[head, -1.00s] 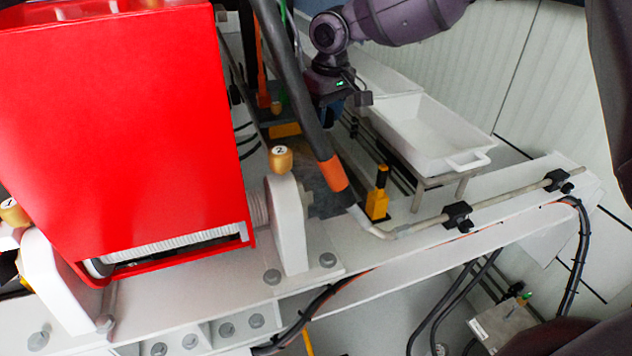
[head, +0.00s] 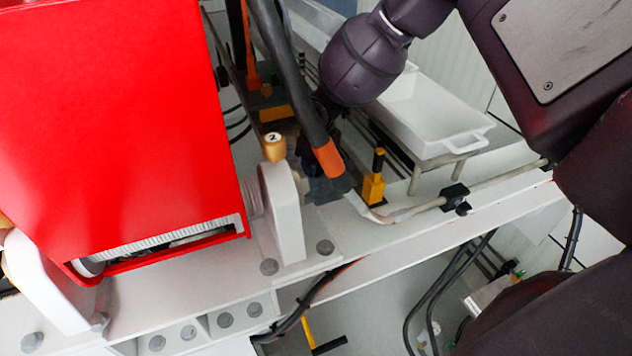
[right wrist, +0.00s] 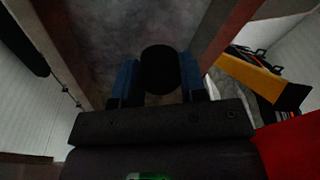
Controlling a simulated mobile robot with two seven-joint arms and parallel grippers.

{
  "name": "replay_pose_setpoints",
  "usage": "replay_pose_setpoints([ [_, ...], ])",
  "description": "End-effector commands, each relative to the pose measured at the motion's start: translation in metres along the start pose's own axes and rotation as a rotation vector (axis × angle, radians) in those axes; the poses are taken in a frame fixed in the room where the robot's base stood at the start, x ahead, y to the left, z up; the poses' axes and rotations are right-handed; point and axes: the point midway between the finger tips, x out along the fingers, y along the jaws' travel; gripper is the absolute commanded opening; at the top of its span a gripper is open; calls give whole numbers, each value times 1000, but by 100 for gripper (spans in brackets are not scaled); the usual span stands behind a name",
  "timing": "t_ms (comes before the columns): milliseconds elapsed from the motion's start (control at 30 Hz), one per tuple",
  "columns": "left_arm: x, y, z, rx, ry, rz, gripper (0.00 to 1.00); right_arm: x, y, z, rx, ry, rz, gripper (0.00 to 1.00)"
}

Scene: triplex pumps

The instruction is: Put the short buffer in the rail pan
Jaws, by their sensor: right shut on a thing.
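In the right wrist view my right gripper (right wrist: 158,82) is shut on a round black thing (right wrist: 160,66), seen end-on between two blue fingers; whether it is the short buffer I cannot tell. In the head view my right arm reaches down behind a thick grey hose, and the fingers are mostly hidden in the dark there. The white rail pan (head: 407,137) sits on a rail stand to the right of the arm, and its visible inside looks empty. A yellow block with a black upright grip (head: 373,188) stands in front of the pan. My left gripper is not in view.
A large red housing (head: 125,130) fills the left. The grey hose with an orange band (head: 327,158) slants down the middle. A white bracket with a gold knob (head: 285,205) stands near it. A thin pipe (head: 410,213) runs along the white beam.

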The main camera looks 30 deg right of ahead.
Motion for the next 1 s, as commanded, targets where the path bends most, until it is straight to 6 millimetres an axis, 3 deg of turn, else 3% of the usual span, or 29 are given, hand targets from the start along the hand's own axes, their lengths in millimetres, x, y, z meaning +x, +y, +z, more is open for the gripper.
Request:
replay_pose_setpoints([
  [600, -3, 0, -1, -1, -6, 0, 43, 64, 0, 8, 0, -1, 0, 15],
  [1000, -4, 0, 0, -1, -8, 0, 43, 68, 0, 8, 1, 1, -1, 15],
])
